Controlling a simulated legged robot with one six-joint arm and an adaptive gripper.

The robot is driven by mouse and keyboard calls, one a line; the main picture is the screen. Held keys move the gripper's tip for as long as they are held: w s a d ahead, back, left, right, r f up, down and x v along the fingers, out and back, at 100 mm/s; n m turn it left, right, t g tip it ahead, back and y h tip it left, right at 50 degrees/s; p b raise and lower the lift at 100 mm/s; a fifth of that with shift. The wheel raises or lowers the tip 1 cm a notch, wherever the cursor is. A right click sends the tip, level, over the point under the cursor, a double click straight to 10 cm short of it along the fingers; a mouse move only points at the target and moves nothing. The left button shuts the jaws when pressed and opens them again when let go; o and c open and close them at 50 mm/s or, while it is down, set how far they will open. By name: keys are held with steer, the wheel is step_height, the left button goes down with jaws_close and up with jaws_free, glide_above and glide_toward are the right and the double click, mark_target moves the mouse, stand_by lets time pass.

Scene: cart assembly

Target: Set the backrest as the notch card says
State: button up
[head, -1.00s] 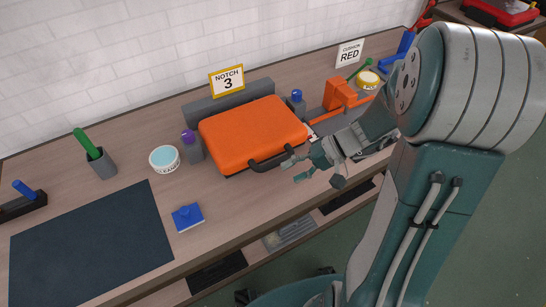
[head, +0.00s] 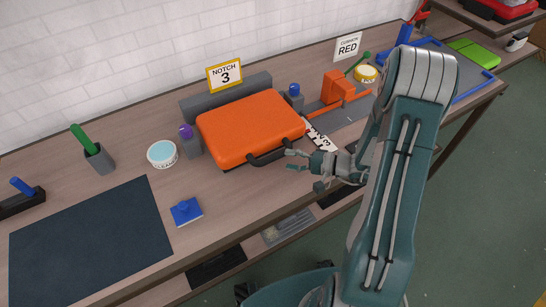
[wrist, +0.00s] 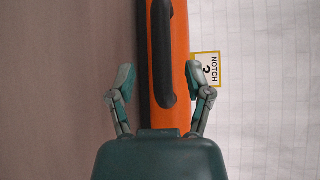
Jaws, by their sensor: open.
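The notch card (head: 225,76) reads NOTCH 3 and stands behind an orange case (head: 250,128) with a dark handle (head: 271,152). An orange bracket-like part (head: 340,88), possibly the backrest, stands on a grey base at the right of the case. A white strip with black numbers (head: 320,135) lies beside it; its setting is too small to tell. My gripper (head: 304,170) is open and empty at the case's front right. In the wrist view my gripper (wrist: 165,88) has its fingers spread either side of the orange case (wrist: 181,60) and handle (wrist: 162,55), apparently not touching.
A card reading CUSHION RED (head: 348,46) stands at the back. Purple-topped (head: 190,142) and blue-topped (head: 294,97) grey holders flank the case. A white tub (head: 162,154), a blue block (head: 186,212) and a dark mat (head: 90,245) are at left. Bare tabletop lies in front of the case.

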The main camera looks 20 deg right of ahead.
mark_target(273, 158)
steer(key=x, duration=0.5)
steer(key=shift+w+a, duration=0.1)
steer(key=shift+a, duration=0.1)
jaws_close()
